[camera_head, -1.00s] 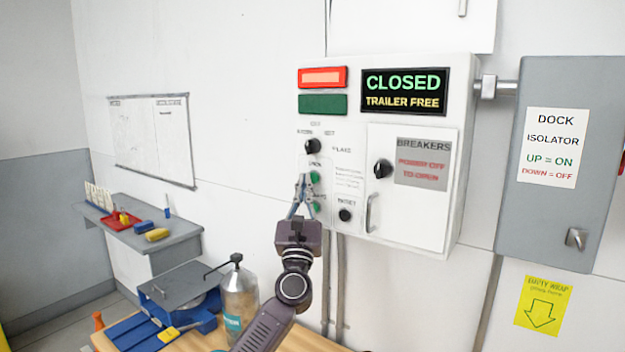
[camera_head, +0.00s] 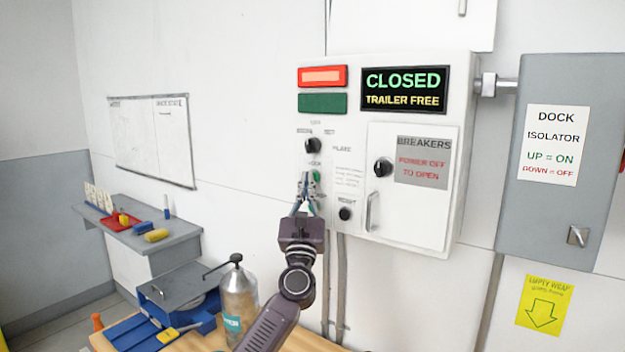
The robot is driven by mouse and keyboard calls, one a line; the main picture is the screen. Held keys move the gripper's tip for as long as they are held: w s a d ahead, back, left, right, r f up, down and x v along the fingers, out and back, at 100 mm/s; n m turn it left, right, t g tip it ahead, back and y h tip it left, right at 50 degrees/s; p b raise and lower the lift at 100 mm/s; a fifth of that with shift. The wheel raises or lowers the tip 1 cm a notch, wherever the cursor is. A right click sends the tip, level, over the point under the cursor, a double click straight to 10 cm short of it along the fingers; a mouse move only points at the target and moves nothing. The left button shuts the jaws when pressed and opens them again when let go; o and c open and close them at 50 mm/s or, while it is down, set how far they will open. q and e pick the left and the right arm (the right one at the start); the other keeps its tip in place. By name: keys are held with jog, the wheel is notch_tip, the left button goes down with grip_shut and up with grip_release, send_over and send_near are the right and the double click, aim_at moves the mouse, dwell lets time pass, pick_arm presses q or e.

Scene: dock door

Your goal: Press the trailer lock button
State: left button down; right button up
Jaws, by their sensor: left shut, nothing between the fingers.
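The white control box (camera_head: 345,225) hangs on the wall, with a black selector knob (camera_head: 312,146) on its left side. Below the knob is a green button (camera_head: 316,176). Another green button lower down is mostly hidden behind my gripper's fingers. My left gripper (camera_head: 306,184) is shut and empty, pointing up at the panel just below the upper green button. I cannot tell whether its tips touch the panel. The small labels by the buttons are too blurred to read surely. A display (camera_head: 404,91) reads CLOSED, TRAILER FREE. My right gripper is not in view.
A black button (camera_head: 345,214) sits right of my fingers, and a breaker door (camera_head: 430,215) with a knob and handle is further right. A grey isolator (camera_head: 555,220) hangs at right.

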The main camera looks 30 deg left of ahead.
pick_arm(q)
jog(key=shift+w+b, duration=0.3)
jog(key=shift+s, duration=0.1)
dwell(0.5)
jog(key=shift+s+p, duration=0.55)
jog(key=shift+s, duration=0.2)
jog(key=s+p, duration=0.2)
jog(key=s, duration=0.3)
jog(key=shift+a+p, duration=0.25)
jog(key=shift+p, duration=0.15)
